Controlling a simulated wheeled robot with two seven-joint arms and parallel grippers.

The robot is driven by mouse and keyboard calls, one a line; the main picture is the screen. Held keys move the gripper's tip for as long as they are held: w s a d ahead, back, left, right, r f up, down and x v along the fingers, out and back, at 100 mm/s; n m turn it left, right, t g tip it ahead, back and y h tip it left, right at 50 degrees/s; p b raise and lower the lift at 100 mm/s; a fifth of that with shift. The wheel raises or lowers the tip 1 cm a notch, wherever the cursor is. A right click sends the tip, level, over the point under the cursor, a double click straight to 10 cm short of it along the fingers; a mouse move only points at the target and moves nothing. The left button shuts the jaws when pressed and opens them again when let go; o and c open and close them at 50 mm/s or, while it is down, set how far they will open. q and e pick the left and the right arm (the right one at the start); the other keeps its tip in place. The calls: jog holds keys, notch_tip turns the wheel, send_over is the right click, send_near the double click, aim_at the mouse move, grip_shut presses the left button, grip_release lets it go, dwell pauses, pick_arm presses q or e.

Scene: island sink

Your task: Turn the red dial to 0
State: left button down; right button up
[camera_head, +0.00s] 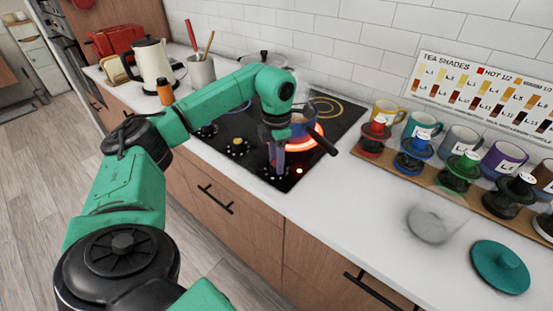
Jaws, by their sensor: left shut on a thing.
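My left gripper (277,166) points down over the front right corner of the black cooktop. It is shut on a dial there, which I take to be the red dial; the fingers hide most of it, so its colour and setting cannot be read. A small red light (299,170) glows just right of the fingers. Behind the gripper, a burner (318,129) glows orange-red under a pot with a dark handle (320,140). A dial with a yellow mark (237,147) sits to the left on the cooktop. My right gripper is not in view.
Colored mugs, including a yellow one (387,112), stand in a row at right with dark lidded items before them. A kettle (154,64) and utensil crock (201,72) stand at left. A teal lid (500,267) lies at right. The front counter is mostly clear.

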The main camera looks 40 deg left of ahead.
pick_arm(q)
jog(key=n+p, duration=0.1)
jog(key=n, duration=0.4)
jog(key=shift+r+p, duration=0.15)
jog(key=shift+p, duration=0.25)
jog(key=n+p, duration=0.1)
jog(key=n, duration=0.5)
jog(key=shift+n, duration=0.4)
jog(key=n+p, duration=0.1)
jog(key=n, duration=0.4)
jog(key=shift+p, duration=0.3)
jog(key=n+p, duration=0.1)
jog(key=n, duration=0.5)
jog(key=shift+w, duration=0.1)
jog(key=shift+n, duration=0.3)
jog(key=shift+c, duration=2.2)
grip_release()
